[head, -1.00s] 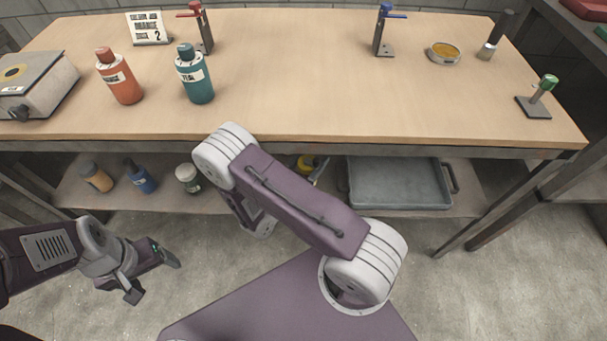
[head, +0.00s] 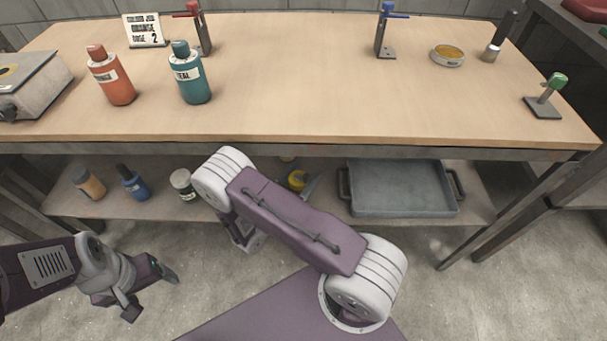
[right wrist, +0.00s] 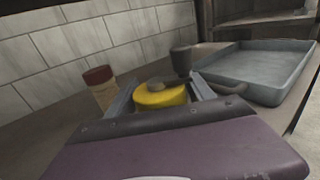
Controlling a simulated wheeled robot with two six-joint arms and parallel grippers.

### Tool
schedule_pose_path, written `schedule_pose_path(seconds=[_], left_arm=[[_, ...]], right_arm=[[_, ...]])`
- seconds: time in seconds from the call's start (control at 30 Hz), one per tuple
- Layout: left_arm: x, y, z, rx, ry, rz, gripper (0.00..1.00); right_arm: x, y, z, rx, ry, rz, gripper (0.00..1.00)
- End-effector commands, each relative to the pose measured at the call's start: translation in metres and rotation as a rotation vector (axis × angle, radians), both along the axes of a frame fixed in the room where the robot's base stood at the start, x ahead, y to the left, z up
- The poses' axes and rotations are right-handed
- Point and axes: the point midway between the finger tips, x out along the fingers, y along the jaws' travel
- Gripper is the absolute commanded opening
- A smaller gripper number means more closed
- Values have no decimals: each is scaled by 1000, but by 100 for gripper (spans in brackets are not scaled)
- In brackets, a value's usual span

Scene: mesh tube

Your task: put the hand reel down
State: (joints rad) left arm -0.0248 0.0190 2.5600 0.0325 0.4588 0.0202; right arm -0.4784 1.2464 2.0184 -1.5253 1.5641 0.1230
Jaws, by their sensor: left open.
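The hand reel, a round yellow drum with a dull knob on top, shows in the right wrist view (right wrist: 160,97). It also shows, partly hidden by my right arm, in the head view (head: 297,181). My right gripper (right wrist: 163,90) has a grey finger on each side of the reel and appears shut on it. The reel is near the lower shelf (head: 330,207); I cannot tell whether it touches the shelf. My left gripper (head: 153,293) is open and empty above the floor, at lower left.
A grey tray (head: 402,213) stands right of the reel on the shelf. A red-capped jar (right wrist: 101,88) and a dark cup (right wrist: 181,60) stand near the reel. Several bottles are at the shelf's left. The workbench top (head: 320,100) overhangs the shelf.

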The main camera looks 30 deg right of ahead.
Motion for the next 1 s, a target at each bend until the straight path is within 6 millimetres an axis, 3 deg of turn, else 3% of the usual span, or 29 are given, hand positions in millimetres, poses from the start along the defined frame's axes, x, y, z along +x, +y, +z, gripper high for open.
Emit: schedule_pose_path(seconds=[0.4,1.0], left_arm=[[0,0,4,0,0,0,77],[0,0,29,0,0,0,77]], right_arm=[[0,1,6,0,0,1,73],[-45,99,5,0,-2,4,73]])
